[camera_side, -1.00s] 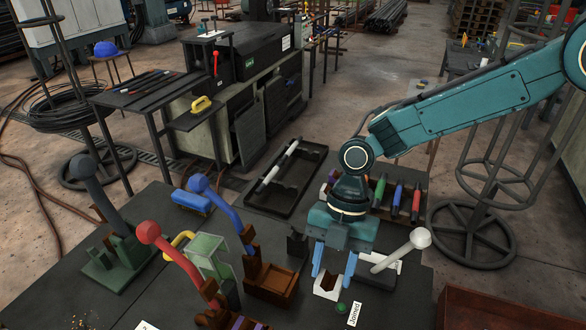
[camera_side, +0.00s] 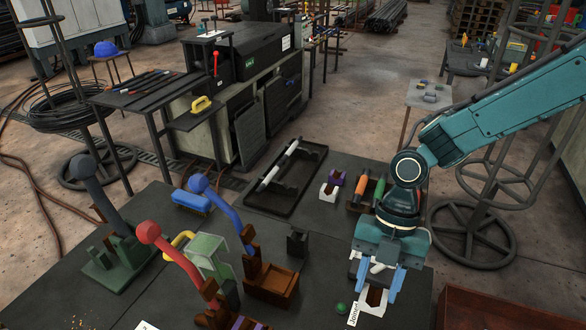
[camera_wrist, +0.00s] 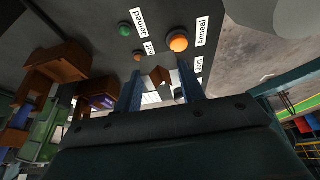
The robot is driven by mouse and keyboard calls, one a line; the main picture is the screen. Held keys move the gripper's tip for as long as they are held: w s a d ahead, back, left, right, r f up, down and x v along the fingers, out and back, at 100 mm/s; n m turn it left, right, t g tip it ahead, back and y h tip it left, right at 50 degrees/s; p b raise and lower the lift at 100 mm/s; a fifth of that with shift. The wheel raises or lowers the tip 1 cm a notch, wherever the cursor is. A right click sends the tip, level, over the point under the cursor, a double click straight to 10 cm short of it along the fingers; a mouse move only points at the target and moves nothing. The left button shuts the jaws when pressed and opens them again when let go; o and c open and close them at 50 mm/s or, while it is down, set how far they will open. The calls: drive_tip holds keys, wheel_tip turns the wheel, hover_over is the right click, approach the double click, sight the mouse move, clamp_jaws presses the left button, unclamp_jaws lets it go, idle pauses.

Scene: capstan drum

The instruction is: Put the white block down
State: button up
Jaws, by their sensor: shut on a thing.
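The white block (camera_side: 374,299), a small notched piece with a brown inside, is between the fingers of my gripper (camera_side: 379,284) in the side view. It is near the front right of the dark table, low over the surface; I cannot tell whether it touches. In the wrist view the two blue fingers of my gripper (camera_wrist: 160,90) close on a piece whose brown part (camera_wrist: 160,76) shows between them. My gripper hides the white ball-topped lever in the side view.
A green button (camera_side: 341,308) and a "Joined" label (camera_side: 355,313) lie just left of the block. An orange button (camera_wrist: 178,42) is near an "Anneal" label. A blue-handled lever (camera_side: 225,205) and a brown box (camera_side: 271,285) stand left. Another white notched piece (camera_side: 330,190) is behind.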

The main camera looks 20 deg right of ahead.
idle(0.4)
drive_tip(key=shift+w+d+r, duration=0.1)
drive_tip(key=shift+w+d, duration=0.05)
drive_tip(key=shift+w, duration=0.45)
drive_tip(key=w+d+m+t+h, duration=0.1)
drive_tip(key=w+d+m+t, duration=0.1)
drive_tip(key=w+d+m, duration=0.2)
drive_tip(key=w+d+m+t+h, duration=0.1)
drive_tip(key=w+d+m+t, duration=0.2)
drive_tip(key=d+m, duration=0.8)
drive_tip(key=w+d+r+m+t+h, duration=0.1)
drive_tip(key=w+d+m, duration=0.5)
drive_tip(key=m, duration=0.6)
drive_tip(key=shift+d+t, duration=0.9)
drive_tip(key=shift+d, duration=0.1)
